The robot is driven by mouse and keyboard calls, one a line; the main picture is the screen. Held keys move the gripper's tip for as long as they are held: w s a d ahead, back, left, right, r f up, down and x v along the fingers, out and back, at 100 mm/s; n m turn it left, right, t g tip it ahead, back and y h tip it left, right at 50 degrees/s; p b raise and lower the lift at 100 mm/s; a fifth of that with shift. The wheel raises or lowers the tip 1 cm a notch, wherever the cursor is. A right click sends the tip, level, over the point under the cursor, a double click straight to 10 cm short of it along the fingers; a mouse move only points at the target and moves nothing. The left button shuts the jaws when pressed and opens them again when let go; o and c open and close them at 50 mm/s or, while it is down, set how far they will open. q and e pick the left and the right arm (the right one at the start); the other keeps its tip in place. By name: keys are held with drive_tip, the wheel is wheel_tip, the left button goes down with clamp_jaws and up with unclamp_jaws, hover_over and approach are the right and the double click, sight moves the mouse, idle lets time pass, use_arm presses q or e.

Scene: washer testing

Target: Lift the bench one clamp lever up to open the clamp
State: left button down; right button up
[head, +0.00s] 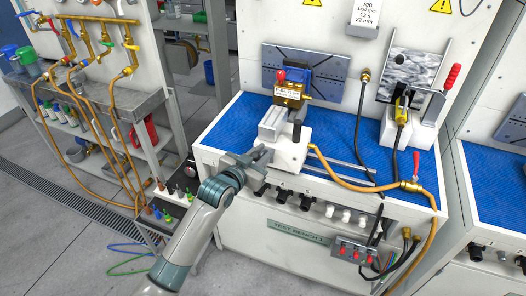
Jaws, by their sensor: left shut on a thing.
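The bench one clamp (289,146) is a white block on the blue bench top, with a grey slide (272,122) and a dark arm (298,118). A brass and blue valve (290,92) with a red knob sits at its back end. My left gripper (264,155) is at the clamp's front left side, above the bench's front edge. It is shut on the clamp lever, which its fingers mostly hide. My right gripper is not in view.
A second clamp (405,128) with a raised red handle (452,77) stands to the right. A brass hose (375,188) crosses the bench front. A hose rack (95,105) stands left. Blue bench top (228,128) is clear left of the clamp.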

use_arm(q)
drive_tip(key=shift+r, duration=0.1)
drive_tip(key=c, duration=1.6)
unclamp_jaws()
drive_tip(key=shift+o, duration=0.2)
drive_tip(key=b+v, duration=0.3)
drive_tip(key=v, duration=1.4)
drive_tip(key=shift+s, duration=0.15)
drive_tip(key=shift+c, duration=0.5)
